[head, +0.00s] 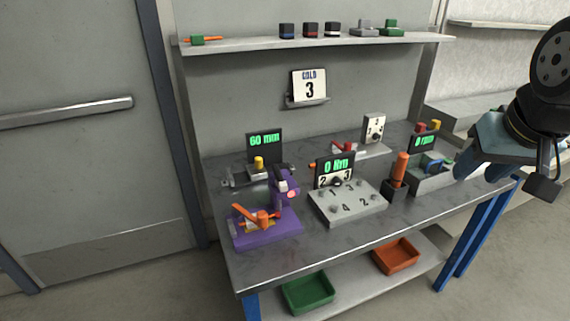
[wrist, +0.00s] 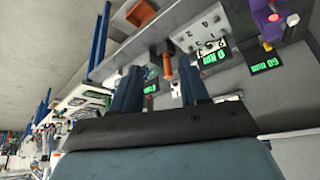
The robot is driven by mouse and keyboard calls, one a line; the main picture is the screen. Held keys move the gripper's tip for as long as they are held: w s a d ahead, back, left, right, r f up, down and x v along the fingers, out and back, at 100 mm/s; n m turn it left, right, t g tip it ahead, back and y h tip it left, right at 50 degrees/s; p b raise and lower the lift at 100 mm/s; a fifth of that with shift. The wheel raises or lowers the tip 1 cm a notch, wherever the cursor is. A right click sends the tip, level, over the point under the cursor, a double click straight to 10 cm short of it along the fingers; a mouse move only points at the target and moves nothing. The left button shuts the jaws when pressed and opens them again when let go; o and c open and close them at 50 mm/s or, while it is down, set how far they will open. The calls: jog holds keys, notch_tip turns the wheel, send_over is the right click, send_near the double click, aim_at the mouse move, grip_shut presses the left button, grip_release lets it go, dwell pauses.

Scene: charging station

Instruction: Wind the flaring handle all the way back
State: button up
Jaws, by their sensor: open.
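A purple fixture (head: 268,233) stands at the front left of the bench, with a purple post and a pink-red disc on it. An orange handle (head: 262,217) with a long arm lies low on its base; no label marks it as the flaring handle. In the wrist view the purple fixture (wrist: 268,22) is at the top right, partly cut off. My gripper (head: 478,172) is open and empty above the bench's right end, far from the purple fixture. Its two blue fingers also show apart in the wrist view (wrist: 160,68).
A grey numbered block (head: 347,203) and an orange-handled tool in a dark holder (head: 395,190) stand between my gripper and the purple fixture. Behind are a 60 mm display (head: 264,143) and a card reading COLD 3 (head: 309,87). Green (head: 308,293) and orange (head: 396,256) trays sit below.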

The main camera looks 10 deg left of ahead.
jog(key=n+g, duration=0.5)
jog(key=g, duration=0.1)
send_over(279, 173)
notch_tip(279, 173, down, 4)
notch_tip(279, 173, down, 13)
jog(key=shift+f, duration=0.1)
grip_shut()
